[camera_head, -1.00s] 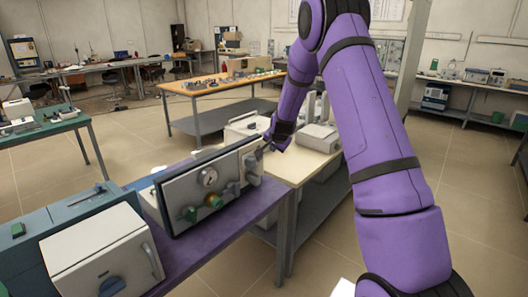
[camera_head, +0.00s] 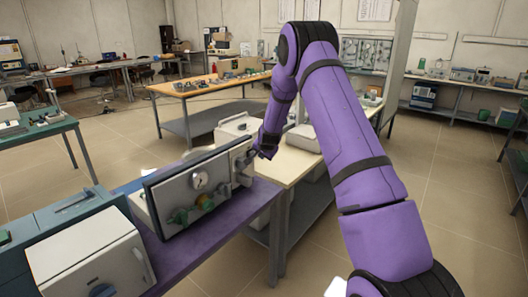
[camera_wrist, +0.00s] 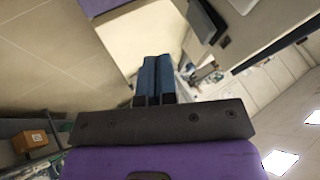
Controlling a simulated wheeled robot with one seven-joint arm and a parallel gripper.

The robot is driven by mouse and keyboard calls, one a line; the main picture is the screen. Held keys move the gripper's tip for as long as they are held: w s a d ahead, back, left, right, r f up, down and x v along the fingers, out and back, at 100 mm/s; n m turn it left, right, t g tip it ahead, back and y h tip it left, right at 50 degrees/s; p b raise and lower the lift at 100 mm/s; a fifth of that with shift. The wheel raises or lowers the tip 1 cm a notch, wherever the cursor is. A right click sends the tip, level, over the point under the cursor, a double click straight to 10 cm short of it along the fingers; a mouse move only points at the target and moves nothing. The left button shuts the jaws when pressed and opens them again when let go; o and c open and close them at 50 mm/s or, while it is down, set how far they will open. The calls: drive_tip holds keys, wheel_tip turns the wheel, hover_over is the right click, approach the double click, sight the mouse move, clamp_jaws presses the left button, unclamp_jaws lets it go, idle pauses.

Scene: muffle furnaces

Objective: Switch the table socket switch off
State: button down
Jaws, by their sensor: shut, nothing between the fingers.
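A grey panel (camera_head: 178,202) with a dark frame stands upright on the purple tabletop in the head view. It carries a round gauge, green and yellow knobs, and grey fittings at its right end. I cannot make out which part is the table socket switch. My gripper (camera_head: 252,156) is beside the panel's right end, small and partly hidden by my wrist, so contact cannot be told. In the wrist view, the two blue fingers of my gripper (camera_wrist: 154,62) lie together with nothing between them, over a cream surface.
A white furnace box (camera_head: 85,262) stands at the front left. The purple table (camera_head: 222,230) adjoins a cream table (camera_head: 293,164) holding pale boxes. A wooden-topped table (camera_head: 205,85) stands farther back. Open floor lies to the right.

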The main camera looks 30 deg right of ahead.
sight(253, 153)
drive_tip(key=w+f, duration=0.2)
drive_tip(key=w, duration=0.3)
drive_tip(key=shift+w+a, duration=0.3)
drive_tip(key=shift+w, duration=0.1)
drive_tip(key=shift+w+g, duration=0.25)
drive_tip(key=shift+g, duration=0.15)
drive_tip(key=shift+a+r, duration=0.1)
drive_tip(key=shift+r, duration=0.05)
drive_tip(key=shift+r, duration=0.7)
